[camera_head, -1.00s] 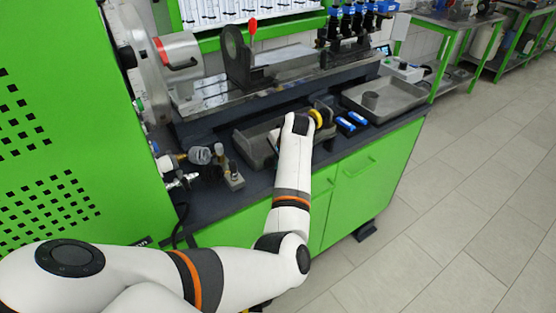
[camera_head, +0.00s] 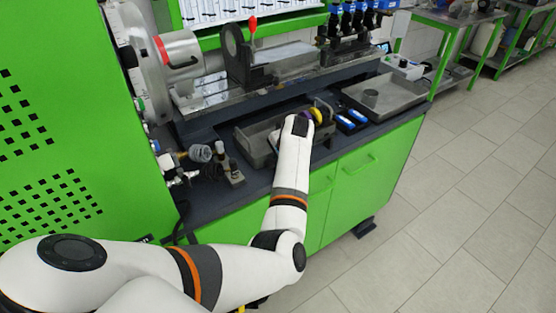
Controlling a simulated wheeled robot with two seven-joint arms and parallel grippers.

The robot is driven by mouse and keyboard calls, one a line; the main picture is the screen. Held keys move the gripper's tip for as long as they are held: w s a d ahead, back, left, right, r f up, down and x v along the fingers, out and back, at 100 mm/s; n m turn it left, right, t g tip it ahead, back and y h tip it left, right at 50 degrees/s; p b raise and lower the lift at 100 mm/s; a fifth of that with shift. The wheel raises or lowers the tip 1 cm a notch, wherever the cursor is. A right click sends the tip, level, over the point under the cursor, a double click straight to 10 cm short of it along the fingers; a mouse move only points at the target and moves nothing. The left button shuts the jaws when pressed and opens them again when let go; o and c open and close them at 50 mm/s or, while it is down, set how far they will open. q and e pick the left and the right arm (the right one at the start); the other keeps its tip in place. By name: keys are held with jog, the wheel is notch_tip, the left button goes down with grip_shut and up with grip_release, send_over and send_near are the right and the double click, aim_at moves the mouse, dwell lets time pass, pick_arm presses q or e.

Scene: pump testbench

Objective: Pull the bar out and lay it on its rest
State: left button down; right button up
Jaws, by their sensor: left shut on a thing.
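My left arm reaches in from the lower left to the bench front. My left gripper (camera_head: 299,124) is over the right end of a shallow grey tray, seen from behind, with its fingers mostly hidden by the wrist. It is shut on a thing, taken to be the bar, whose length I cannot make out. A yellow rounded part (camera_head: 317,115) shows just right of the gripper, beside a dark upright bracket (camera_head: 326,110). I cannot tell whether the yellow part belongs to the bar or touches the gripper. The rest cannot be told apart. My right gripper is not in view.
The grey tray (camera_head: 247,150) lies below the machine bed (camera_head: 215,105). Blue-topped blocks (camera_head: 347,122) and another grey tray (camera_head: 375,107) with a cup (camera_head: 370,97) stand to the right. A gauge and fittings (camera_head: 200,153) stand left. Open floor lies right.

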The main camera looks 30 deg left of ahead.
pick_arm(q)
jog(key=shift+s+d+f, duration=0.1)
jog(key=shift+s+f, duration=0.05)
jog(key=shift+f, duration=0.1)
